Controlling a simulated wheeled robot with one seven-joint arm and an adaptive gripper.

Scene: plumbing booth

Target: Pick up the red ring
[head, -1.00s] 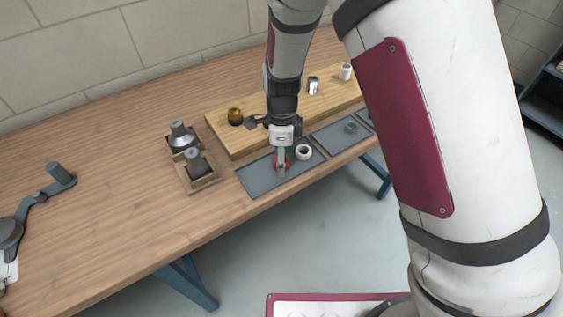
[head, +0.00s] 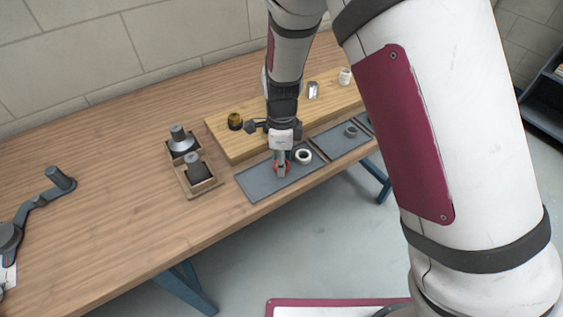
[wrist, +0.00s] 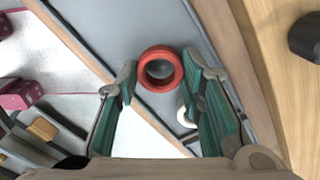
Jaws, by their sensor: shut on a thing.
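The red ring (wrist: 161,87) shows in the wrist view between the tips of my gripper's two fingers (wrist: 158,70). The left finger meets its left side and the right finger its right side. My gripper is shut on it.
A white ring (head: 303,161) lies close to the right of my gripper. Behind is a wooden board (head: 222,137) with a dark-and-gold fitting (head: 235,121) and other small parts. A wooden holder (head: 203,187) with grey pieces stands left.

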